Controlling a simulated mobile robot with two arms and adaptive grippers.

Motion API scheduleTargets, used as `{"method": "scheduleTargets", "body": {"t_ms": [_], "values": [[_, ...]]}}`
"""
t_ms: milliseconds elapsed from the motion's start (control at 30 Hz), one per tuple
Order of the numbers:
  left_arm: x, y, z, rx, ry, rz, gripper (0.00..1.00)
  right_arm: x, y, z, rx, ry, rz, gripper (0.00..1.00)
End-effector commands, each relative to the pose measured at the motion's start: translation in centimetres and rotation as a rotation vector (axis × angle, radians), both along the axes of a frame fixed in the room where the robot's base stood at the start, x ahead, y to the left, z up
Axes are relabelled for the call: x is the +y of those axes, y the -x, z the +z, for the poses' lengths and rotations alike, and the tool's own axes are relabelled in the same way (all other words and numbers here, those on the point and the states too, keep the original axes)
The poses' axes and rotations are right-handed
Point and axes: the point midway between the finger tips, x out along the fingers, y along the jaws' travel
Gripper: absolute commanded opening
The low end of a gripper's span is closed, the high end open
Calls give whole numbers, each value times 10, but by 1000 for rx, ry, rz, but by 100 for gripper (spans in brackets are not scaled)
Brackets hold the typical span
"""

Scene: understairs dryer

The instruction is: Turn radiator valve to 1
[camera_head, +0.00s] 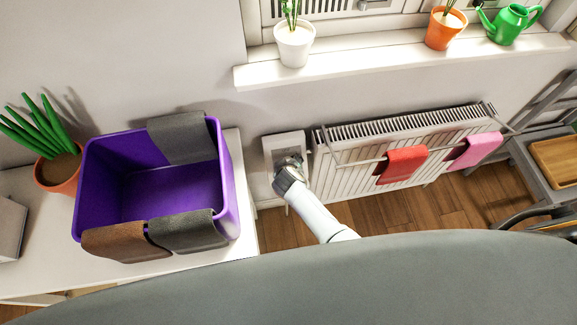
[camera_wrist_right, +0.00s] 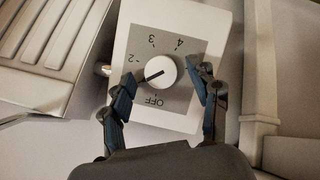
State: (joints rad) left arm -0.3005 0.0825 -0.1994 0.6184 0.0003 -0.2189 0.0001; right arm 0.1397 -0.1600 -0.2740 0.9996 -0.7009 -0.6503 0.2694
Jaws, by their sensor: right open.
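The radiator valve is a white wall box (camera_head: 284,142) beside the radiator's left end. In the right wrist view its grey dial plate (camera_wrist_right: 188,102) appears upside down, with OFF, 2, 3 and 4 readable. The round white knob (camera_wrist_right: 165,66) has a dark pointer line aimed to the lower left, between 2 and OFF. The 1 mark is not visible; a finger covers part of that side. My right gripper (camera_wrist_right: 166,80) is open, its fingers on either side of the knob with gaps to it. It also shows in the head view (camera_head: 287,166), in front of the valve. My left gripper is not in view.
The white radiator (camera_head: 340,180) carries a red cloth (camera_head: 402,165) and a pink cloth (camera_head: 474,151). A purple bin (camera_head: 105,175) with draped cloths stands on the white surface at left. Above, a windowsill (camera_head: 400,62) holds pots and a green watering can (camera_head: 511,22).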

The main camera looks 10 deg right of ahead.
Motion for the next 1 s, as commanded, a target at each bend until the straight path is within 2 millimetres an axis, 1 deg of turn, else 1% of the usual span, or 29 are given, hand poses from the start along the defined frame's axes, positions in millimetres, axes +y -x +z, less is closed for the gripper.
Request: {"method": "scheduleTargets", "body": {"t_ms": [533,700,1000], "values": [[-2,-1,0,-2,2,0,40,9,40,48,1,-2,0,61],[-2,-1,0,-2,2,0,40,9,45,54,3,-1,0,61],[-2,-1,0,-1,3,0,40,9,45,54,3,-1,0,61]]}}
